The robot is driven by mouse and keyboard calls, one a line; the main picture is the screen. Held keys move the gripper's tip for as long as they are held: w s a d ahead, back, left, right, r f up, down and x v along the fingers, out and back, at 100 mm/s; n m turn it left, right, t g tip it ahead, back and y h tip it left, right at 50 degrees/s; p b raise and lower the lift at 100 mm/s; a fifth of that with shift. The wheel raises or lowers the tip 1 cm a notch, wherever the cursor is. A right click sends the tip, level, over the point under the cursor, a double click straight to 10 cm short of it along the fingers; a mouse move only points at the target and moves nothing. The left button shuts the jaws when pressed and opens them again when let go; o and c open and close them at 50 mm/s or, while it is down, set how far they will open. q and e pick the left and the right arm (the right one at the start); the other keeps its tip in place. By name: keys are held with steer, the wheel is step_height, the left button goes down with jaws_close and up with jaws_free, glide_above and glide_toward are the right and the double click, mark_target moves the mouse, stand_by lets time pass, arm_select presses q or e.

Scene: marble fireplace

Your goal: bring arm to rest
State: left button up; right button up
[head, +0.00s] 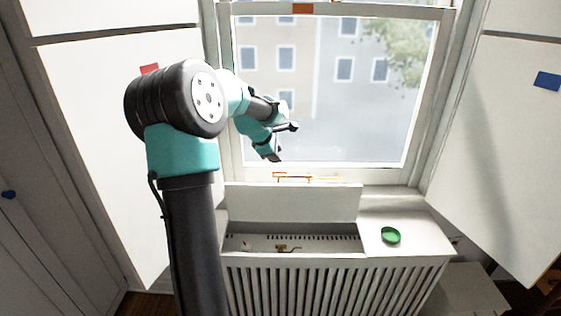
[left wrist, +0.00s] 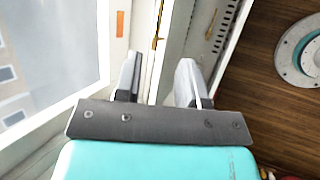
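My left gripper (head: 284,142) is raised in front of the window, at the end of my left arm, which comes up from the bottom of the head view and bends right. In the left wrist view its two fingers (left wrist: 160,78) are spread apart with nothing between them. It touches nothing that I can see. My right gripper and right arm show in neither view.
A window (head: 335,90) stands behind the gripper, with white panels on both sides. Below it is a slatted radiator cover (head: 335,285) with a raised lid (head: 292,203). A green round dish (head: 390,235) sits on its right top. Wooden floor (left wrist: 265,110) shows in the wrist view.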

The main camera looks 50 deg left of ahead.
arm_select(q)
steer(key=shift+s+r, duration=0.3)
steer(key=shift+r, duration=0.1)
steer(key=w+d+f+m+g+h, duration=0.1)
steer(key=w+d+f+m, duration=0.35)
steer(key=d+f, duration=0.8)
steer(key=w+d+f+m+g+h, duration=0.1)
steer(key=d+f+m+g+h, duration=0.1)
steer(key=d+f+m, duration=1)
steer(key=s+d+f+m+g, duration=0.1)
steer(key=s+d+f+m, duration=0.3)
steer(key=s+d+f, duration=0.3)
steer(key=s+d+f+m+g+h, duration=0.1)
steer(key=s+d+f+m, duration=0.4)
steer(key=d+f, duration=0.6)
steer(key=s+d, duration=0.2)
steer(key=d, duration=0.1)
steer(key=shift+s+g+h, duration=0.25)
steer(key=shift+g+h, duration=0.05)
steer(key=shift+g, duration=0.1)
